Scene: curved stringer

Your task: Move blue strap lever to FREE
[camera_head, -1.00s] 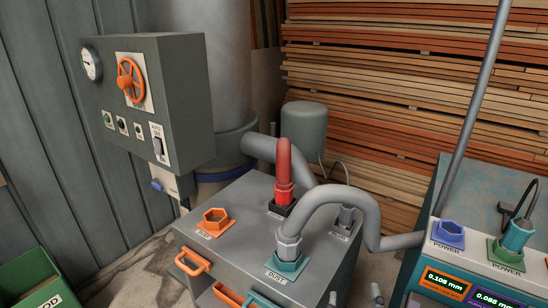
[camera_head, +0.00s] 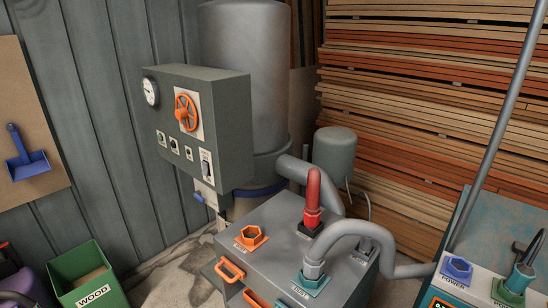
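A small blue lever (camera_head: 199,197) shows at the lower edge of the grey control box, beside a pale plate whose lettering is too small to read. A blue strap (camera_head: 262,191) runs around the lower part of the tall grey cylinder (camera_head: 245,85). The lever seems to sit near this strap, but the control box hides part of the area between them. Neither of my grippers is in view.
The control box (camera_head: 228,130) carries an orange handwheel (camera_head: 183,113) and a gauge. A grey cabinet (camera_head: 290,225) with hoses and an orange handle stands in front. A green WOOD bin (camera_head: 85,265) is at lower left. Bare floor shows between bin and cabinet.

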